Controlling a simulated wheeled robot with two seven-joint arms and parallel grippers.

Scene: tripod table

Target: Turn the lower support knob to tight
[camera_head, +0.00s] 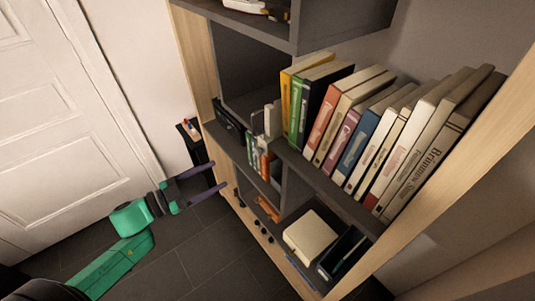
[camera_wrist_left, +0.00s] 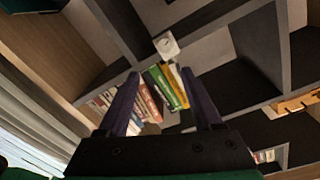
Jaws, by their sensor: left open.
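My left gripper (camera_head: 225,174) is open and empty, its two dark fingers pointing toward the shelf unit. In the left wrist view its fingers (camera_wrist_left: 160,73) are spread apart, with books beyond the gap. Small dark round parts (camera_head: 257,226) line the lower light wood edge of the shelf unit; I cannot tell whether one is the lower support knob. No tripod table can be clearly made out in either view. My right gripper is not in view.
A shelf unit (camera_head: 350,199) with books (camera_head: 352,128) fills the right side. A pale box (camera_head: 311,237) and an orange item (camera_head: 267,209) sit on low shelves. A white door (camera_head: 60,120) stands at left. Dark floor tiles (camera_head: 205,250) are clear below my gripper.

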